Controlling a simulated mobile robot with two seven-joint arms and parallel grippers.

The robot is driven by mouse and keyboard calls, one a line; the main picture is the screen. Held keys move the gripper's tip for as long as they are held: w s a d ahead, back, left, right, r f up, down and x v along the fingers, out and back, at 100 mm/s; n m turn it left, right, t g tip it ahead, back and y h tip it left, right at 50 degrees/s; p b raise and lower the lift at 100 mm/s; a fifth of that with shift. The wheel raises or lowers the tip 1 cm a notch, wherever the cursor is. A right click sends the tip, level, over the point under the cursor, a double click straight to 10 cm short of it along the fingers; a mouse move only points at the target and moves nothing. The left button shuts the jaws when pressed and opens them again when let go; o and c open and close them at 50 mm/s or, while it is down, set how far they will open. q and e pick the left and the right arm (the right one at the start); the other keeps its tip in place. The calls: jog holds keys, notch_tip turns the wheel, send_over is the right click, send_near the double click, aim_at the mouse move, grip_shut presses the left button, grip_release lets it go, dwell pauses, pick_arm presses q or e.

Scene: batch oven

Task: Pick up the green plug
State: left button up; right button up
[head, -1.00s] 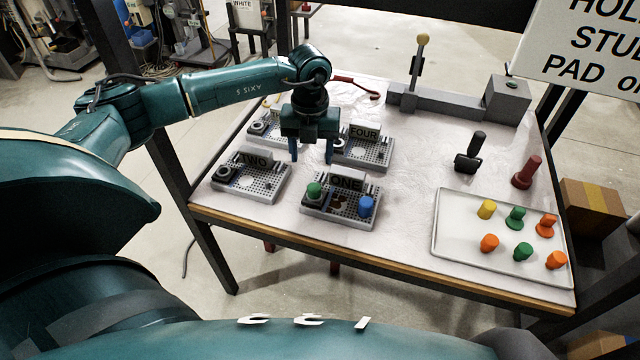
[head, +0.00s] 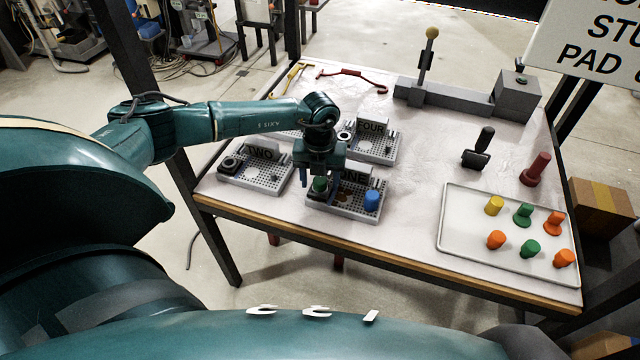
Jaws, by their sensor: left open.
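A green plug (head: 320,184) sits at the left end of the board marked ONE (head: 350,211), with a blue plug (head: 372,200) at its right end. My left gripper (head: 320,179) is open right over this green plug, with a finger showing on each side of it. I cannot tell whether the fingers touch it. The gripper hides part of the ONE label. Two more green plugs, one at the back (head: 523,214) and one at the front (head: 530,248), stand in the white tray (head: 462,246) at the right. My right gripper is not in view.
Board TWO (head: 262,178) lies left of the gripper and board FOUR (head: 372,148) behind it; another board is mostly hidden by my arm. The tray also holds yellow and orange plugs. A black-handled tool (head: 480,150) and a red one (head: 535,170) stand behind the tray.

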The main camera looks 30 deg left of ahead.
aim_at(320, 180)
pick_arm(q)
jog(key=shift+c, duration=0.2)
jog(key=c, duration=1)
notch_tip(320, 180, up, 10)
jog(key=shift+r+p, duration=0.1)
jog(key=shift+p, duration=0.3)
